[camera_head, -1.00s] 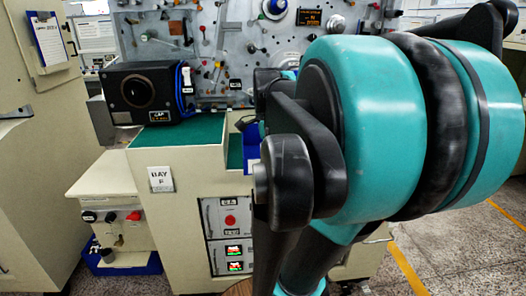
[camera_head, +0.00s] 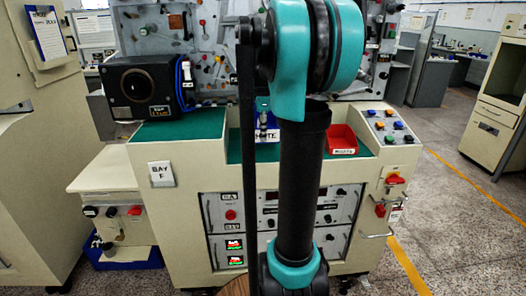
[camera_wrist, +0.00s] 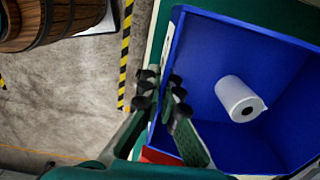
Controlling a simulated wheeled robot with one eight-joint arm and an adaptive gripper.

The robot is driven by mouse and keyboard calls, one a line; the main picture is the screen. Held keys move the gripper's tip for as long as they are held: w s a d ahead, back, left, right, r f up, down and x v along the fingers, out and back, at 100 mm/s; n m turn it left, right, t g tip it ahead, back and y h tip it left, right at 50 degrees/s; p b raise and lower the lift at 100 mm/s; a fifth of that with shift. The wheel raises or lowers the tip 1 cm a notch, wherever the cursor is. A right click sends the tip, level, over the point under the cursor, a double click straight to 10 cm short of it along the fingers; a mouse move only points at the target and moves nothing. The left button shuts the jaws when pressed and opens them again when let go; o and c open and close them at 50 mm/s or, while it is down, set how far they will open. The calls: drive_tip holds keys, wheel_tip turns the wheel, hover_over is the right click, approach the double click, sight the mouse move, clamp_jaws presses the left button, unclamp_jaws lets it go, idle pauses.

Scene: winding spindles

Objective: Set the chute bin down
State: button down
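The blue bin (camera_head: 261,119) stands out partly behind my arm in the head view, over the green-topped bench recess. Its white label is partly covered and ends in "TE". In the wrist view the blue bin (camera_wrist: 205,55) fills the right side, with a white roll (camera_wrist: 239,98) lying inside. My gripper (camera_wrist: 162,88) has its fingers on either side of the bin's left wall, close together, and appears shut on it. Whether the bin's base touches the green surface cannot be told.
A red bin (camera_head: 342,139) stands right of the blue bin, near a button panel (camera_head: 393,126). A black box (camera_head: 145,88) stands on the left. The green bench top (camera_head: 185,128) shows bare in front of it. A wooden barrel (camera_wrist: 50,20) shows in the wrist view.

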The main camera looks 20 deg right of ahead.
wheel_tip(320, 180, down, 6)
drive_tip(key=shift+w+f, duration=0.15)
drive_tip(key=shift+f, duration=0.35)
drive_tip(key=shift+f, duration=0.15)
drive_tip(key=c, duration=1.7)
unclamp_jaws()
wheel_tip(320, 180, up, 12)
drive_tip(key=shift+r, duration=0.1)
drive_tip(key=s+a+f+n+t, duration=0.1)
drive_tip(key=s+a+f+n, duration=0.3)
drive_tip(key=s+f+n, duration=0.3)
drive_tip(key=s+a+f+n+t, duration=0.1)
drive_tip(key=s+a+f+n, duration=0.3)
drive_tip(key=s+f+n, duration=0.3)
drive_tip(key=s+a+f+n+t, duration=0.2)
drive_tip(key=s+a+f+n, duration=0.3)
drive_tip(key=f, duration=0.6)
drive_tip(key=shift+s+f+n, duration=0.15)
drive_tip(key=shift+s+n, duration=0.95)
drive_tip(key=shift+s, duration=0.15)
